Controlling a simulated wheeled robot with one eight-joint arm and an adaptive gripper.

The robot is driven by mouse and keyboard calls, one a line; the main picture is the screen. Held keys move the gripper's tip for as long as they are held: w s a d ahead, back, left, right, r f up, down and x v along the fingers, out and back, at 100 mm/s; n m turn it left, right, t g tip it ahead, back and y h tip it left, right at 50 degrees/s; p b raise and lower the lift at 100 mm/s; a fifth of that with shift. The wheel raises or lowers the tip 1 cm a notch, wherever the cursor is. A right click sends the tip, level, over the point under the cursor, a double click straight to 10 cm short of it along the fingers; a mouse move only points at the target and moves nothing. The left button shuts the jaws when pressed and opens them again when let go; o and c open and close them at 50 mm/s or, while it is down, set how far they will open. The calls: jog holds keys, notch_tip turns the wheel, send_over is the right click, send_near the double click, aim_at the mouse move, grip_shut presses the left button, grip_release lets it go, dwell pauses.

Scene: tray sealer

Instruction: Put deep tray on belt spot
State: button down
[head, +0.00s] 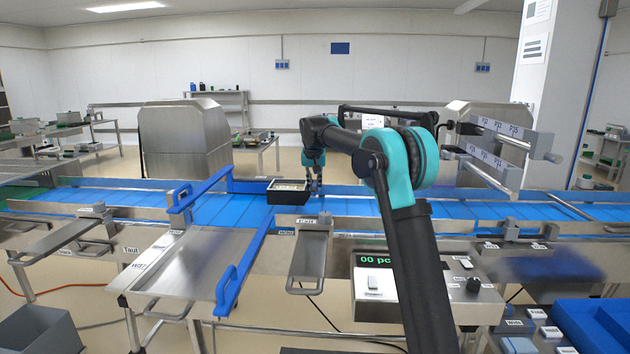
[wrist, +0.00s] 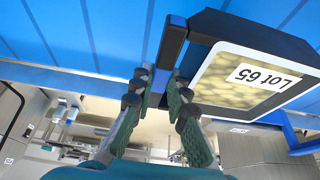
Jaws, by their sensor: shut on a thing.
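A black tray (head: 288,194) with a pale sealed top shows at the blue belt (head: 220,209) in the head view. In the wrist view the tray (wrist: 240,27) carries a "Lot 65" label over yellowish contents. My gripper (head: 316,188) is at the tray's right side. In the wrist view my gripper's green fingers (wrist: 161,86) are shut on a dark strip at the tray's edge. The blue belt (wrist: 115,32) fills the upper wrist view. I cannot tell whether the tray touches the belt. No marked belt spot can be made out.
A control box (head: 385,290) with a green display and a blue bin (head: 597,325) are at the front right.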

jog(key=shift+f, duration=2.3)
jog(key=c, duration=1.4)
grip_release()
jog(key=c, duration=0.3)
jog(key=shift+c, duration=0.2)
jog(key=shift+r, duration=0.1)
jog(key=shift+r, duration=3.5)
